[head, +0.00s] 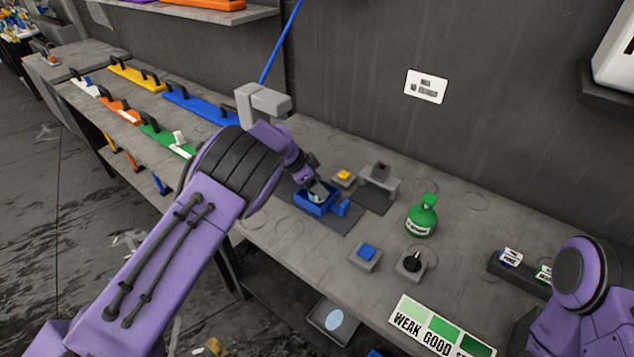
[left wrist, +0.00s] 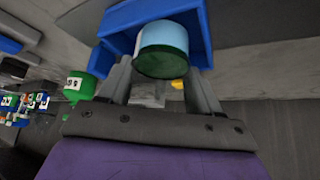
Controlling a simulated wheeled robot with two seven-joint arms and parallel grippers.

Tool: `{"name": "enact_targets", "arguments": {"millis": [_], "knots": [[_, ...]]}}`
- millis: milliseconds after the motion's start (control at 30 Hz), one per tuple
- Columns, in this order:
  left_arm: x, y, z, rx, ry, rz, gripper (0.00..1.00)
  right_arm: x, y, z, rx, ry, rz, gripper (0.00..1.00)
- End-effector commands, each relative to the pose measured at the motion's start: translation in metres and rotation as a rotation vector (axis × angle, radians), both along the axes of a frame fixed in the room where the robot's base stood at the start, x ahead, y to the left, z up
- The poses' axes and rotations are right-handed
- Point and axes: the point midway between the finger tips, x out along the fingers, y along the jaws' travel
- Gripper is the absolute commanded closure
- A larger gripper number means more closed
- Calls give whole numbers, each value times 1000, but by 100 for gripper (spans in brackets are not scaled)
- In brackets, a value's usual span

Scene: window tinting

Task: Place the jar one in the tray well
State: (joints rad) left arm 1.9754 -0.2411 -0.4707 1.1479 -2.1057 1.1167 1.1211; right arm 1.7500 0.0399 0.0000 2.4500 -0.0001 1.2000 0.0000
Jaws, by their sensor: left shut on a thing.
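The jar (left wrist: 163,48) has a pale blue body and a dark green end. It sits between the fingers of my left gripper (left wrist: 162,82), which is shut on it. The blue tray (left wrist: 120,18) lies just beyond the jar in the left wrist view. In the head view my left gripper (head: 314,184) is right at the blue tray (head: 316,209), over its open top. The jar is small and mostly hidden there, and I cannot tell whether it touches the well floor. My right gripper is out of view.
The tray stands on a dark mat on the grey bench (head: 290,258). A green bottle (head: 422,218), a block with a blue button (head: 366,254), a black knob block (head: 412,264) and a grey stand (head: 380,177) are to its right. A colour chart (head: 440,330) is in front.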

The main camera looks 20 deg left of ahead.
Motion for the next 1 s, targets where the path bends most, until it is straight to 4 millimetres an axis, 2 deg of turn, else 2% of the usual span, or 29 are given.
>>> {"name": "enact_targets", "arguments": {"millis": [33, 67, 100, 133, 467, 567, 800, 1000], "knots": [[0, 0, -2, 0, 1, -1, 68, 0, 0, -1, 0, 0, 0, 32], [0, 0, -2, 0, 0, 0, 27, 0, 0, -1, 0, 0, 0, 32], [0, 0, -1, 0, 0, 0, 14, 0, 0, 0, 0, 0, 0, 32], [0, 0, -1, 0, 0, 0, 11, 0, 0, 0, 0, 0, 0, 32], [-1, 1, 4, 0, -1, 1, 11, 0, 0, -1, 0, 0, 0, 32], [-5, 9, 17, 2, -3, 2, 11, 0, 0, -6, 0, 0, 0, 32], [-25, 36, 68, 1, -4, 1, 11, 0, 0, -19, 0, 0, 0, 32], [-36, 50, 96, 2, -1, 0, 11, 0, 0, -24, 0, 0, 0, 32]]}}
